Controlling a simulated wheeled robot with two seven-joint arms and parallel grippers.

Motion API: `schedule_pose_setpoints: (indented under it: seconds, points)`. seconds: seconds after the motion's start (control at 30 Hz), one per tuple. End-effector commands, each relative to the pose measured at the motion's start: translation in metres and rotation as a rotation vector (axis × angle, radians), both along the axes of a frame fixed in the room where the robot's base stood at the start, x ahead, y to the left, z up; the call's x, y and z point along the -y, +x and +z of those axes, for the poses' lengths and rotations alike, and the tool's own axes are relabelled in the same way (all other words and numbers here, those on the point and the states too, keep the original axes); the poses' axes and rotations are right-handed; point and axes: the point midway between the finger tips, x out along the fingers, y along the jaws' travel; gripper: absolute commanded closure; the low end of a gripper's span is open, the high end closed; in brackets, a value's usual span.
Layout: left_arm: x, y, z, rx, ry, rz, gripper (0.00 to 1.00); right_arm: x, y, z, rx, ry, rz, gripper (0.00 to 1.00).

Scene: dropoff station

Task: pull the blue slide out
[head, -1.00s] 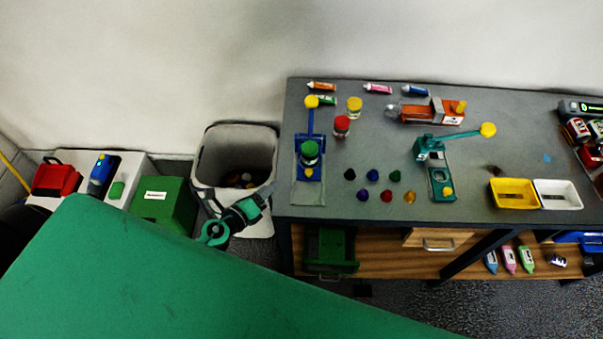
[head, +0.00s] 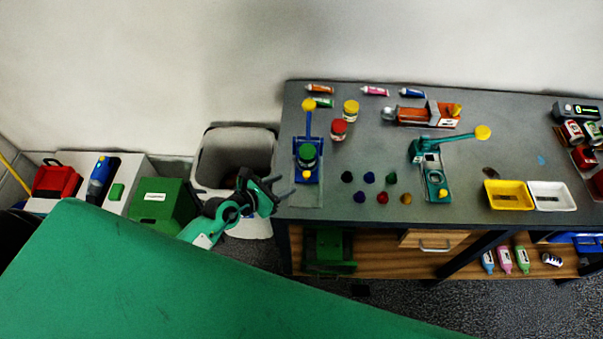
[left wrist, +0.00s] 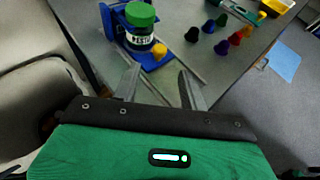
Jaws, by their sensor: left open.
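The blue slide (head: 297,177) is at the front of a blue press (head: 309,128) near the table's left end. A yellow knob (head: 306,175) is on its front. A jar with a green lid (head: 307,154) stands on it and hides part of it. In the left wrist view the slide (left wrist: 160,62), its yellow knob (left wrist: 159,50) and the jar (left wrist: 140,36) are just beyond the fingertips. My left gripper (head: 280,189) is open and empty at the table's front left corner, short of the knob. Its fingers (left wrist: 157,80) are apart. My right gripper is not in view.
Several small coloured cones (head: 369,178) stand right of the press. A teal press (head: 432,178) and a yellow tray (head: 509,196) are farther right. A red-lidded jar (head: 338,129) stands behind. A grey bin (head: 233,160) is left of the table.

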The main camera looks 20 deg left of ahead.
Motion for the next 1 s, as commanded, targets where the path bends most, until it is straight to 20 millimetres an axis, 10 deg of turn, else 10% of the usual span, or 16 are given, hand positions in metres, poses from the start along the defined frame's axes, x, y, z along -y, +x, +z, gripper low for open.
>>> schedule_pose_setpoints:
  seconds: [0.5,0.93,1.0]
  points:
    - [0.034,0.063,-0.029,0.001,-0.003,0.001,0.57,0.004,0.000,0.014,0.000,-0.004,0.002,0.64]
    - [0.038,0.068,-0.033,0.000,-0.002,0.001,0.57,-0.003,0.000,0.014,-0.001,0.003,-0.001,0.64]
    - [0.038,0.068,-0.033,0.000,-0.002,0.001,0.70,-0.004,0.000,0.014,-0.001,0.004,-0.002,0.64]
